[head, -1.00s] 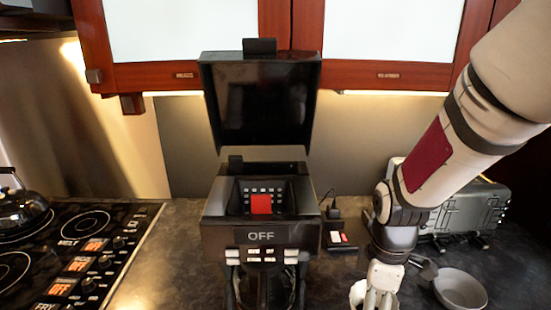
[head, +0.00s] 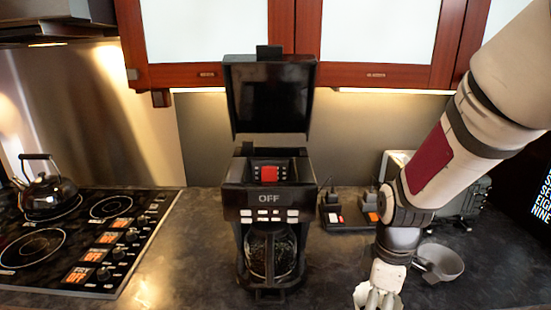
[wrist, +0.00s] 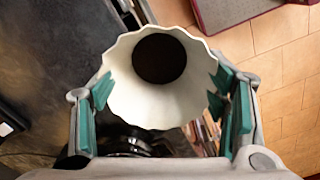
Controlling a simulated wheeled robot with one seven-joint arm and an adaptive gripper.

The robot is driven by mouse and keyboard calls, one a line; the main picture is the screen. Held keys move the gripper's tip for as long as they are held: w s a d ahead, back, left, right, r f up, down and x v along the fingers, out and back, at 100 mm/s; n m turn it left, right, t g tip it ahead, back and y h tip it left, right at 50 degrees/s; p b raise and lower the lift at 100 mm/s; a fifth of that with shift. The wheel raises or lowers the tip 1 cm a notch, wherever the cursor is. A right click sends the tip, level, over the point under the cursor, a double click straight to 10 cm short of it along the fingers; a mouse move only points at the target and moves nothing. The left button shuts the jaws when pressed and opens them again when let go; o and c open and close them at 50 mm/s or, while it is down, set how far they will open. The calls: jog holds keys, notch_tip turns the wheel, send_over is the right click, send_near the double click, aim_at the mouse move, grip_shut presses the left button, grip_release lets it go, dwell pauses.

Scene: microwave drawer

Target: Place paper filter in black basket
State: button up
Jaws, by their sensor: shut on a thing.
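The white, fluted paper filter (wrist: 150,107) is held between the green-padded fingers of my gripper (wrist: 162,92) in the wrist view. Its wide mouth faces the camera, with a dark round bottom. In the head view, my gripper (head: 380,299) is at the bottom edge, right of the coffee maker, and a pale bit of the filter (head: 361,293) shows beside the fingers. The black coffee maker (head: 262,199) stands with its lid (head: 272,98) raised. The black basket (head: 243,170) appears to be the open recess in its top, with a red patch inside; its depth is hidden.
A glass carafe (head: 270,254) sits under the coffee maker's top. A stove (head: 85,245) with a kettle (head: 45,190) is at left. A grey bowl (head: 441,262) and a toaster (head: 470,212) are at right.

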jog(key=w+m, duration=0.4)
jog(key=w, duration=0.2)
jog(key=w+m, duration=0.4)
jog(key=w, duration=0.2)
jog(key=w+a+f+m, duration=0.1)
jog(key=w+m, duration=0.3)
jog(key=w, duration=0.3)
jog(key=shift+f+m, duration=0.1)
jog(key=shift+m, duration=0.3)
jog(key=shift+s, duration=0.1)
